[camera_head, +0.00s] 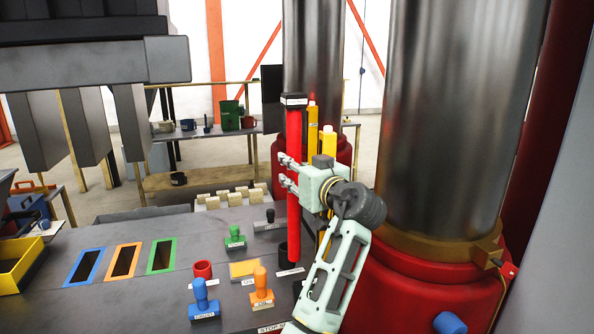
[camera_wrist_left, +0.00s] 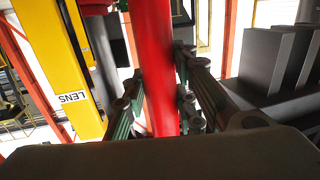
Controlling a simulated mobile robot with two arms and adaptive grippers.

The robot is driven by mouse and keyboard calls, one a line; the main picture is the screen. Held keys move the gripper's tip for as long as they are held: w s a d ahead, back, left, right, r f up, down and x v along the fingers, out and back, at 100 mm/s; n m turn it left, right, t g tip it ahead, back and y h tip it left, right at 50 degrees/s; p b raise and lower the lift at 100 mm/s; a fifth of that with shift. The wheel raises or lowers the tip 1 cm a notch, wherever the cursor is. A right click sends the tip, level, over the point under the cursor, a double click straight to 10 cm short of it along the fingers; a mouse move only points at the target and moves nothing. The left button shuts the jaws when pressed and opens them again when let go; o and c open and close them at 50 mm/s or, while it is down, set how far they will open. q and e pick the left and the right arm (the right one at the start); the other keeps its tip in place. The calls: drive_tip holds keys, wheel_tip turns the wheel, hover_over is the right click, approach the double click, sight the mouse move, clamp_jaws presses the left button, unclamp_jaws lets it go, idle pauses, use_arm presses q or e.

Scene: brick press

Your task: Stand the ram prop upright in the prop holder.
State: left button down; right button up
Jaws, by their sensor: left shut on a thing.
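The ram prop, a long red post (camera_head: 293,190) with a black cap, stands upright in the head view. My left gripper (camera_head: 288,172) is shut on it around mid-height, and the wrist view shows the red post (camera_wrist_left: 153,60) between the fingers (camera_wrist_left: 160,105). The post's lower end is by a dark round holder (camera_head: 281,249) on the bench, with a white label in front. I cannot tell whether the end is inside the holder or in front of it. My right gripper is not in view.
Yellow posts (camera_head: 312,125) stand close behind the red post; one reads LENS in the wrist view (camera_wrist_left: 75,70). Large steel columns (camera_head: 445,110) rise at right.

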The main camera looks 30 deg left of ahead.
use_arm(q)
drive_tip(key=w+x, duration=0.1)
drive_tip(key=x, duration=0.6)
drive_tip(key=shift+w+r+b, duration=0.25)
drive_tip(key=shift+w+b, duration=0.1)
drive_tip(key=shift+w, duration=0.05)
idle(0.3)
idle(1.0)
drive_tip(key=shift+s+d+b, duration=0.1)
drive_tip(key=shift+d+b, duration=0.05)
drive_tip(key=shift+b, duration=0.5)
idle(0.5)
idle(0.4)
drive_tip(key=shift+f, duration=0.15)
